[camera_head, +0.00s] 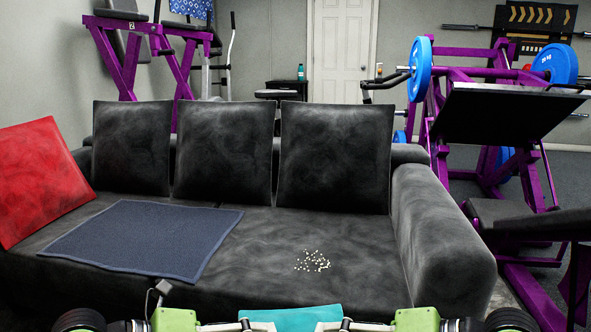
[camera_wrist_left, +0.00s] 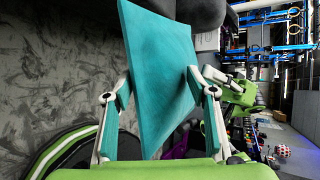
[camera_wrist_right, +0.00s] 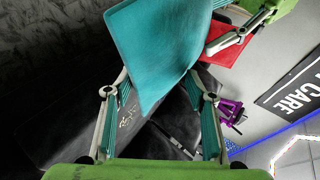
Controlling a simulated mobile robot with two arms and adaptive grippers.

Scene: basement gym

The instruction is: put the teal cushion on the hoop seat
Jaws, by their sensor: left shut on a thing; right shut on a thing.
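The teal cushion (camera_head: 295,318) shows at the bottom edge of the head view, in front of the sofa, with most of it cut off. My left gripper (camera_head: 243,326) is shut on its left side and my right gripper (camera_head: 345,325) on its right side. In the left wrist view the cushion (camera_wrist_left: 165,50) stands tilted between the left fingers (camera_wrist_left: 159,88). In the right wrist view the cushion (camera_wrist_right: 150,55) rises between the right fingers (camera_wrist_right: 158,85). I cannot make out a hoop seat in any view.
A black sofa (camera_head: 345,250) fills the space ahead, with several black cushions (camera_head: 223,152), a red cushion (camera_head: 40,180), a dark blue mat (camera_head: 145,238) and pale crumbs (camera_head: 313,262) on it. Purple gym machines (camera_head: 530,170) stand right and behind. A white door (camera_head: 341,60) is at the back.

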